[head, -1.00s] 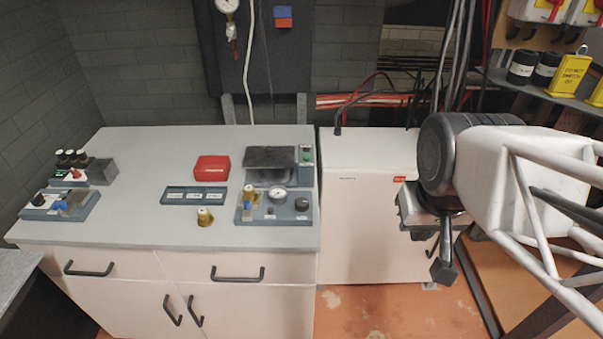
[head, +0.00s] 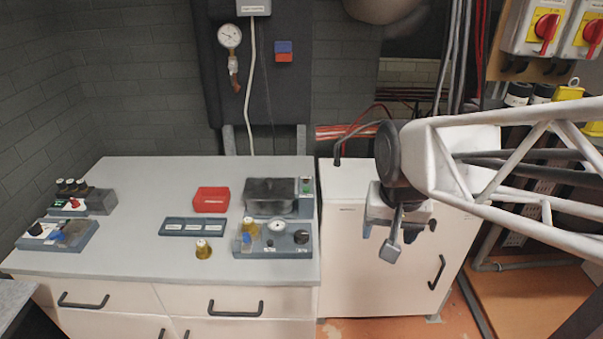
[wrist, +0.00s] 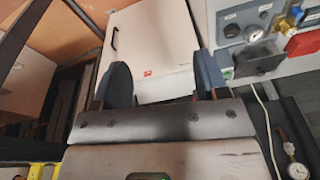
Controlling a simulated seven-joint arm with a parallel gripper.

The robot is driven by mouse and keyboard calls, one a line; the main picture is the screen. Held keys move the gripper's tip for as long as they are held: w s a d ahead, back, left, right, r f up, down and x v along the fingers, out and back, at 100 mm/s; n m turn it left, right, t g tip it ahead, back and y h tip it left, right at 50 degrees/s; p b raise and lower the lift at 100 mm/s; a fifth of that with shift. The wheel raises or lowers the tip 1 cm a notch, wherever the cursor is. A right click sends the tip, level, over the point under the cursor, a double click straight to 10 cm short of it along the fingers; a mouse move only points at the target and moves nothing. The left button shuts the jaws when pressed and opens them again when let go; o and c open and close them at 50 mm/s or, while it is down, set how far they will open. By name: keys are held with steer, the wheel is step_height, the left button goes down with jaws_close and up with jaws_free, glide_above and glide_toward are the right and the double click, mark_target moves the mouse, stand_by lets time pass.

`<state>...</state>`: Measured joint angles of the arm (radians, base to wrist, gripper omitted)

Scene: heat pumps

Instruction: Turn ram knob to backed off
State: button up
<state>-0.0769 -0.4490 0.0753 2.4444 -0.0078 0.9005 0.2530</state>
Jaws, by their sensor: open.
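A grey-blue block (head: 272,251) with a dial gauge, a brass fitting with a blue part, and a round black knob (head: 301,237) sits at the right front of the bench. I take this knob as the ram knob, but its label is too small to read. The block (wrist: 230,13) and the knob (wrist: 231,30) also show at the upper right of the wrist view. My gripper (head: 391,246) hangs in front of the white cabinet, right of the block and apart from it. Its two fingers (wrist: 163,82) are spread with nothing between them.
A black-lidded unit (head: 271,195) stands behind the block. A red box (head: 211,199), a label tray (head: 193,227) and a loose brass piece (head: 204,249) lie to its left. More control blocks (head: 60,234) are at the far left. The white cabinet (head: 345,250) adjoins the bench.

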steer(key=w+a+f+m+g, duration=0.1)
steer(key=w+a+f, duration=0.15)
steer(key=w, duration=0.25)
steer(key=w+a+f+m, duration=0.1)
steer(key=w+a+f, duration=0.1)
steer(key=w+a, duration=0.3)
steer(key=m+g, duration=0.1)
steer(key=m, duration=0.2)
glide_above(302, 234)
step_height(302, 234, down, 8)
steer(key=shift+w, duration=0.1)
steer(key=shift+f, duration=3.9)
steer(key=shift+c, duration=0.4)
steer(key=c, duration=0.8)
steer(key=shift+c, duration=0.2)
